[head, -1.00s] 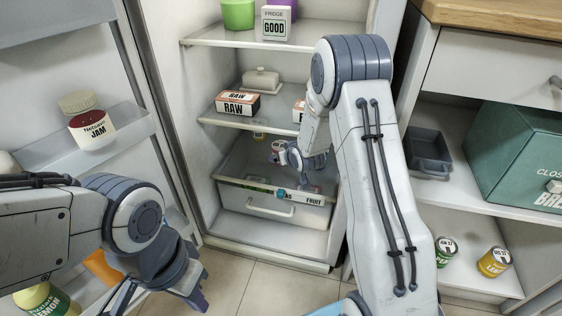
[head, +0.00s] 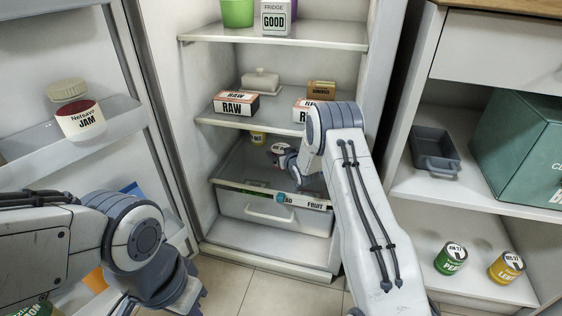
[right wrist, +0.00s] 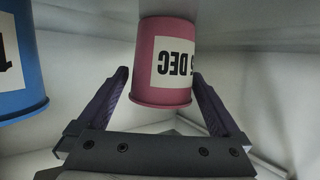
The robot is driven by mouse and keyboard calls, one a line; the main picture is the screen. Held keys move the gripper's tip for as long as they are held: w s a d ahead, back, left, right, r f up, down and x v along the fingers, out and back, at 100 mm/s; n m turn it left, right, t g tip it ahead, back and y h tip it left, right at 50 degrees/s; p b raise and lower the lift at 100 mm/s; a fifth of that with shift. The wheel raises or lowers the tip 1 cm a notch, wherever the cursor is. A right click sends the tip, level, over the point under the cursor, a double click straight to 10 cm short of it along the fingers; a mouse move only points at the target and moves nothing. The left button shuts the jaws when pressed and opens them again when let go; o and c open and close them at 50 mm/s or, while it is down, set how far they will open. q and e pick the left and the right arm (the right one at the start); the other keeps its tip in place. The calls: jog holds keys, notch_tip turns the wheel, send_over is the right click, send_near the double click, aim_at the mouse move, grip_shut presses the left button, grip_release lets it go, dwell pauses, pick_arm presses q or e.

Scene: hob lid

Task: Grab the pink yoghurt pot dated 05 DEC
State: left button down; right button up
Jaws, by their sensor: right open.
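The pink pot (right wrist: 165,60) shows in the right wrist view, with a white label reading DEC upside down; the digits are partly cut off by its curve. My right gripper (right wrist: 162,88) is open, with one finger on each side of the pot's near end; I cannot tell whether they touch it. In the head view my right gripper (head: 287,160) reaches into the fridge above the bottom drawer, under the lower shelf. A blue pot (right wrist: 20,60) stands left of the pink one in the wrist view. My left gripper (head: 188,298) is low at the fridge door, its fingers unclear.
The lower shelf (head: 235,118) with RAW boxes (head: 236,104) is just above my right gripper. The drawer (head: 270,212) lies below. The open door (head: 45,75) holds a jam jar (head: 80,120). Cans (head: 450,258) stand at right.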

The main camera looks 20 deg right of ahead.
jog(key=b+x, duration=0.2)
jog(key=x, duration=0.1)
jog(key=shift+w+a+f, duration=0.1)
jog(key=shift+w+f, duration=0.15)
jog(key=shift+f, duration=0.05)
pick_arm(q)
notch_tip(320, 180, down, 3)
pick_arm(e)
jog(key=shift+r, duration=0.1)
jog(key=c, duration=1.3)
jog(key=shift+c, duration=0.2)
pick_arm(q)
jog(key=shift+r, duration=0.1)
pick_arm(e)
jog(key=shift+r, duration=0.15)
